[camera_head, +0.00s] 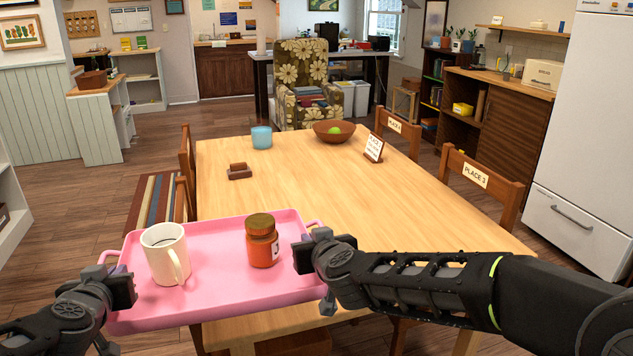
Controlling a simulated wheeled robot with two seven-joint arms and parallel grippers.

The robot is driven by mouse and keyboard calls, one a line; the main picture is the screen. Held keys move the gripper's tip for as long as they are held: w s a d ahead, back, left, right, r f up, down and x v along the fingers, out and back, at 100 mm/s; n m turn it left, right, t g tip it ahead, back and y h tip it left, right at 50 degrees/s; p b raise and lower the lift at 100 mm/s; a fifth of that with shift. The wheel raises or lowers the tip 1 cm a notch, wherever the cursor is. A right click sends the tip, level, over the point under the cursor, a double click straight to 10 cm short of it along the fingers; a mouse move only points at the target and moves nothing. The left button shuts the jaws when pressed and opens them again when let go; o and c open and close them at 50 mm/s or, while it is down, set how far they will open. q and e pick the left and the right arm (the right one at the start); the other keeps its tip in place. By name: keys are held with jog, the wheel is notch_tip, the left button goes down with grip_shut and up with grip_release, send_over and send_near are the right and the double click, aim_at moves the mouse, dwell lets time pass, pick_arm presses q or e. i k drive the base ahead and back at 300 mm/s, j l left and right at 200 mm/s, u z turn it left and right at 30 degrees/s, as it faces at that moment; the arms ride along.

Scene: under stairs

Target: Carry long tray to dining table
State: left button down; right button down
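A long pink tray (217,290) with raised rims and a handle at each end is held level in front of me, over the near end of the wooden dining table (300,190). A cream mug (163,250) and a jar (262,246) with a brown lid and orange contents stand upright on it. My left gripper (112,280) is at the tray's left handle and my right gripper (312,255) is at its right handle. Both appear closed around the handles, though the fingertips are partly hidden. I cannot tell whether the tray touches the table.
On the table are a blue cup (261,138), a brown bowl (334,132) with a green item, a place sign (374,147) and a small brown block (239,171). The table's middle and right are clear. Chairs (480,184) line its sides.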

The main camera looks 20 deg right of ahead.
aim_at(366, 247)
jog(key=i+l, duration=0.1)
jog(key=l, duration=0.3)
jog(key=i+l, duration=0.15)
jog(key=l, duration=0.25)
jog(key=i+l, duration=0.1)
jog(key=l, duration=0.35)
jog(key=i+l, duration=0.1)
jog(key=l, duration=0.3)
jog(key=i+l, duration=0.15)
jog(key=l, duration=0.25)
